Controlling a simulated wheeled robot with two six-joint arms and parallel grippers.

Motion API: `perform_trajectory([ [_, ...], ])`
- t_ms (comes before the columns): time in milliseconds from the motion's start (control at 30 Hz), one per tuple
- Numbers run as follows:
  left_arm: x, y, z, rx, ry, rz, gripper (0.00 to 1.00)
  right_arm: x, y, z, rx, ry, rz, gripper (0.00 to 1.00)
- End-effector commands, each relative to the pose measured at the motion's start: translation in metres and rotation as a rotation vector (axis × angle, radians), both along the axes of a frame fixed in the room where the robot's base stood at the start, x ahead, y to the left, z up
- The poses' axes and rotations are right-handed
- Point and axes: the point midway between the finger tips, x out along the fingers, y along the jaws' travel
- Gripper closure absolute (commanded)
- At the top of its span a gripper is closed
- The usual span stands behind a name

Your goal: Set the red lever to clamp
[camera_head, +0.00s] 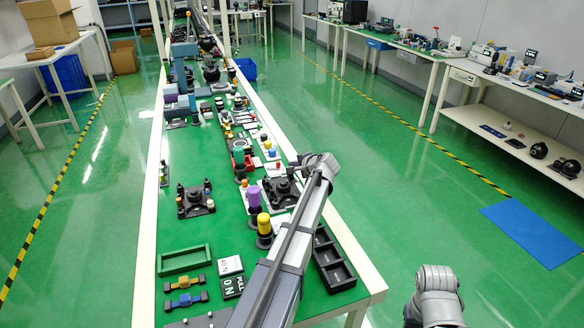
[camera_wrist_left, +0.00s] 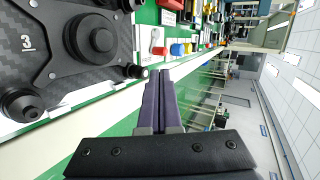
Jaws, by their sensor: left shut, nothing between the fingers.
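A small red part (camera_wrist_left: 159,51), possibly the red lever, sits by a white plate at the table edge in the left wrist view, just beyond my fingertips. Its exact shape and setting are too small to tell. My left gripper (camera_wrist_left: 158,76) is shut and empty, apart from the red part, beside a dark carbon-look plate marked 3 (camera_wrist_left: 50,50). In the head view my left arm reaches up the table to the right edge, by a black knobbed fixture (camera_head: 282,190); its fingertips are hidden there. My right gripper is out of view.
A blue knob (camera_wrist_left: 177,49) stands close beside the red part. Purple (camera_head: 254,196) and yellow (camera_head: 264,224) cylinders stand left of my left arm. A black tray (camera_head: 333,262) lies to its right. Green tabletop is bare left of centre; the floor aisle is clear.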

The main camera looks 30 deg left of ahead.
Motion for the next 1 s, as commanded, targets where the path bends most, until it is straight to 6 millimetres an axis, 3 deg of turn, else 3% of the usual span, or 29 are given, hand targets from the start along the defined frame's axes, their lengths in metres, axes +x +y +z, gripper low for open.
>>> perform_trajectory([
  [300,0.024,0.042,-0.032,0.0,0.0,0.002,1.0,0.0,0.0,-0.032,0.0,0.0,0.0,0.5],
  [500,0.034,0.062,-0.043,0.0,-0.001,0.003,1.0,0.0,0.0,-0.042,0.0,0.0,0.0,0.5],
  [1000,0.035,0.061,-0.042,0.0,0.0,0.007,1.0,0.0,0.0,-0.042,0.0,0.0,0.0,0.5],
])
